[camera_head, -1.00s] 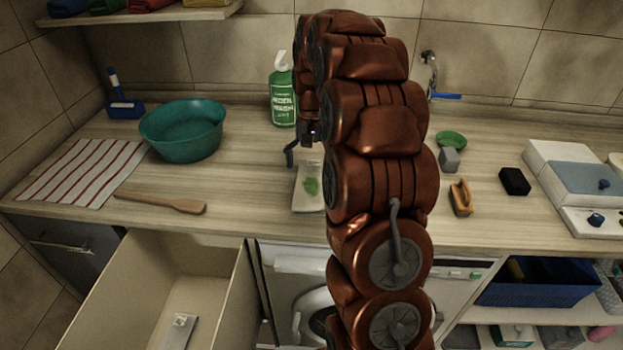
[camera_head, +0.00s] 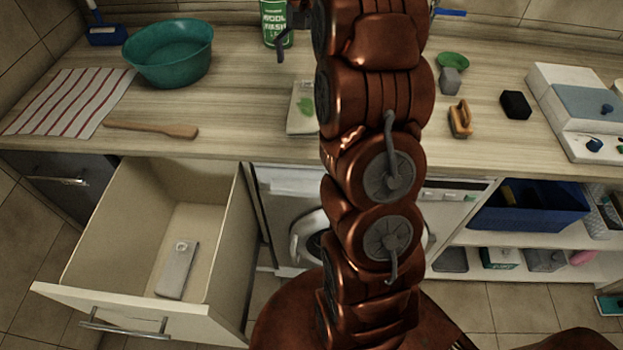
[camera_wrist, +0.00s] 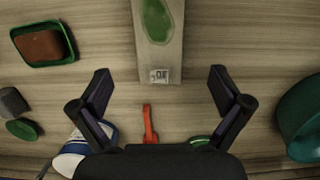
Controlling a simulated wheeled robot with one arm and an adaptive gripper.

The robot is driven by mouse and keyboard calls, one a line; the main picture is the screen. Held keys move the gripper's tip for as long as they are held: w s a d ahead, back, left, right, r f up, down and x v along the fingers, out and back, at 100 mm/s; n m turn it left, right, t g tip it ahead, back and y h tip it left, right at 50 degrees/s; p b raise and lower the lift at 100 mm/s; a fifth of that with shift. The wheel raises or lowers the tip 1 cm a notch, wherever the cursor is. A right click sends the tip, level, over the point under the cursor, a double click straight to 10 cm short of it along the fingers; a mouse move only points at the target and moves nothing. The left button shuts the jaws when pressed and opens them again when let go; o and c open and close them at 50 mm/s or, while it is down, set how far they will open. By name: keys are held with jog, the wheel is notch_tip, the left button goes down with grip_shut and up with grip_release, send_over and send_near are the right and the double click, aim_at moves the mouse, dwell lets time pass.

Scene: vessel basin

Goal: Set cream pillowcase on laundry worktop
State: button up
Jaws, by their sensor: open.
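The worktop (camera_head: 240,120) runs along the wall. A flat pale piece with a green patch (camera_head: 302,107) lies on it, partly hidden by my arm. It also shows in the wrist view (camera_wrist: 160,62), with a small label. A greyish-beige flat rectangular piece with a white tag (camera_head: 177,270) lies in the open drawer (camera_head: 135,312). I cannot tell which of these, if either, is the cream pillowcase. My gripper (camera_wrist: 160,83) is open and empty over the worktop. The labelled end of the patched piece lies just beyond its fingertips. The head view mostly hides my gripper.
A teal basin (camera_head: 168,55), striped cloth (camera_head: 70,100) and wooden spoon (camera_head: 152,130) lie left. A green bottle (camera_head: 274,22) stands at the back. A brush (camera_head: 460,118), black block (camera_head: 515,105) and scale-like device (camera_head: 590,110) sit right. Bare worktop shows between spoon and bottle.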

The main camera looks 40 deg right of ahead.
jog(key=s+a+n, duration=0.4)
jog(key=s+a, duration=0.9)
jog(key=a, duration=0.2)
jog(key=s+a+f+n, duration=0.2)
jog(key=s+a+f, duration=0.1)
jog(key=s, duration=0.6)
jog(key=s+a+f+n+h, duration=0.1)
jog(key=s+a+f+n, duration=0.1)
jog(key=s, duration=0.7)
jog(key=shift+s+a+f, duration=0.3)
jog(key=shift+a+f, duration=0.5)
jog(key=shift+f, duration=0.1)
